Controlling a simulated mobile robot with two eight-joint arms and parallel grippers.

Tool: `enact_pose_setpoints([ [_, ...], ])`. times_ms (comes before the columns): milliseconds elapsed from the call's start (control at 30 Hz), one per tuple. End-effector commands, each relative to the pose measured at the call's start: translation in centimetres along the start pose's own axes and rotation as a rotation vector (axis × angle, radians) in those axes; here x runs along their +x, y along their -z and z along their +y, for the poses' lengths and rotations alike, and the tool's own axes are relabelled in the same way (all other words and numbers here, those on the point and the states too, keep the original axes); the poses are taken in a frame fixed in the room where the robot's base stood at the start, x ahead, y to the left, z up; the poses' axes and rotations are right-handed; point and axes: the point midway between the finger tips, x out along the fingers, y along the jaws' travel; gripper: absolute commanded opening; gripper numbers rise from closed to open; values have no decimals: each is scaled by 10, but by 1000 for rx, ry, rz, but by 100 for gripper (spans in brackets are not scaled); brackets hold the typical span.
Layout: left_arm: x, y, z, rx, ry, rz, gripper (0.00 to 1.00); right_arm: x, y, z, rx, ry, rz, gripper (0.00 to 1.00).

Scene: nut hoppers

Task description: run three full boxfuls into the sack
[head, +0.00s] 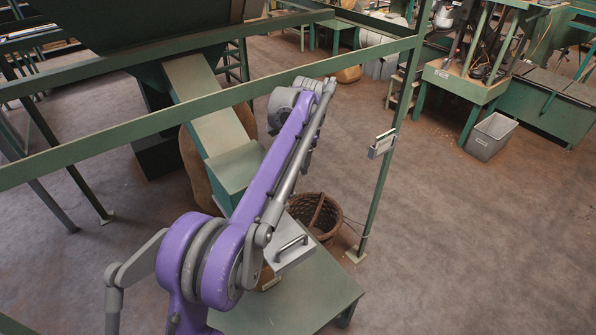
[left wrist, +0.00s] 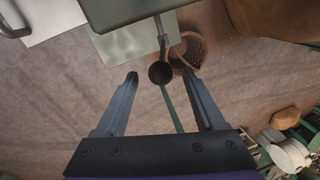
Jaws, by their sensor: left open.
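A big green hopper (head: 140,22) feeds a sloping chute (head: 205,105) that runs down to a green box (head: 236,168). A pale metal plate with a bar handle (head: 290,250) sits below the box; it also shows in the left wrist view (left wrist: 45,22). A brown sack-like bulge (head: 193,170) shows behind the chute, largely hidden. In the left wrist view my left gripper (left wrist: 160,75) is open, with a dark round knob (left wrist: 160,73) on a rod between its fingertips. I cannot tell whether they touch it. In the head view my purple arm hides the knob. My right gripper is not in view.
Green frame rails (head: 150,128) cross in front of the hopper, and a post (head: 385,165) carries a small plate (head: 382,143). A wicker basket (head: 325,222) stands on the floor beside the post. A grey bin (head: 490,136) stands farther right.

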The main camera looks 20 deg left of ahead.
Motion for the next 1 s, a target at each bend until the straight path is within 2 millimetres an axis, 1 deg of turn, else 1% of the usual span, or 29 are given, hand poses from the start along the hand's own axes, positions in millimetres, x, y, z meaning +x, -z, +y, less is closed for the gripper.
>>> enact_pose_setpoints([
  [33,12,0,0,-1,0,0,71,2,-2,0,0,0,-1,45],
  [100,25,0,0,-1,0,0,71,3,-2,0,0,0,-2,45],
  [300,52,0,0,-1,0,0,71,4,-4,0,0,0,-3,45],
  [467,60,0,0,-1,0,1,71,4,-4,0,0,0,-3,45],
  [733,61,0,0,0,0,1,71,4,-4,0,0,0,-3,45],
  [867,61,0,0,0,0,1,47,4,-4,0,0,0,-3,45],
  [900,61,0,0,0,0,1,40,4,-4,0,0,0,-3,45],
  [967,61,0,0,0,0,1,29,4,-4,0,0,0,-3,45],
  [1000,61,0,0,0,0,1,22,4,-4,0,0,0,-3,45],
])
